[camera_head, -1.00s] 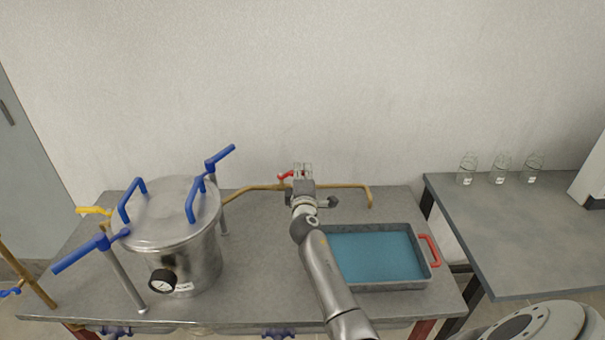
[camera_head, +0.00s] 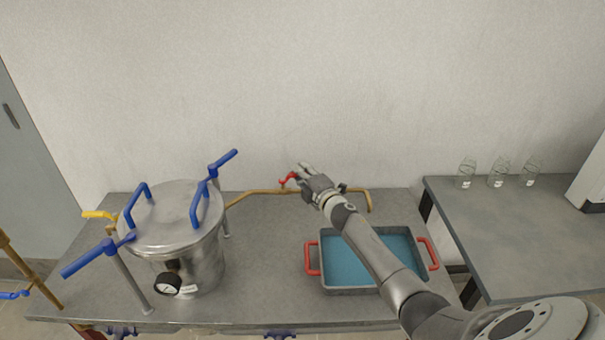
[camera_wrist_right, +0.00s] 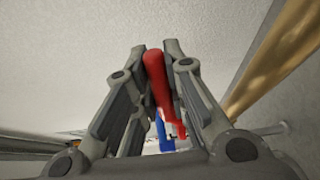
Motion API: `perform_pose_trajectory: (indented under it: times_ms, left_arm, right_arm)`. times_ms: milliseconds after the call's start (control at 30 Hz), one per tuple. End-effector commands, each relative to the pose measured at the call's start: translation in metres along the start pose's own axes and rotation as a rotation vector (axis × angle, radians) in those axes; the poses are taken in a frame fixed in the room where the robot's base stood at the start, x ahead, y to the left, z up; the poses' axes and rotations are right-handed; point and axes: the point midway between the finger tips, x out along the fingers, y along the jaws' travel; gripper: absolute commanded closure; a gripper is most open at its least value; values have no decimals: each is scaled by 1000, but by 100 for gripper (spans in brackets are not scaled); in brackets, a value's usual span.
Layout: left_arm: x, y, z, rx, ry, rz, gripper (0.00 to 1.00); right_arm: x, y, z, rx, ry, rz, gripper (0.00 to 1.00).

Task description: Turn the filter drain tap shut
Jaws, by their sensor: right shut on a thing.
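The filter drain tap has a red handle (camera_head: 288,179) on the brass pipe (camera_head: 262,192) that runs along the back of the grey bench. In the right wrist view the red handle (camera_wrist_right: 160,85) lies lengthwise between the two fingers. My right gripper (camera_head: 302,170) reaches in from the lower right and is shut on this handle; it also shows in the wrist view (camera_wrist_right: 156,48). Part of the tap behind the gripper is hidden. My left gripper is not in view.
A steel filter vessel (camera_head: 182,262) with blue handles and a gauge (camera_head: 168,284) stands at left. A tray (camera_head: 350,290) of blue liquid with red handles sits under my right arm. Beakers (camera_head: 499,173) stand on the right table. Bare bench lies between vessel and tray.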

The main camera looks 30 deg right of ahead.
Motion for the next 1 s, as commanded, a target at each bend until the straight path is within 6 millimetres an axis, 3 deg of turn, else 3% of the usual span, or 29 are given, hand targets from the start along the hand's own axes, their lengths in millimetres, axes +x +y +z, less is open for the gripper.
perform_pose_trajectory:
  times_ms: [333,867,900,1000]
  left_arm:
    - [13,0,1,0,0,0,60]
    - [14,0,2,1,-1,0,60]
    - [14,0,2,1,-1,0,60]
    - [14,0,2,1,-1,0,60]
  right_arm:
    - [9,-3,-1,-1,148,-3,100]
    - [10,-3,-3,1,174,-3,100]
    - [10,-3,-3,1,174,-3,82]
    - [10,-3,-3,1,173,-3,69]
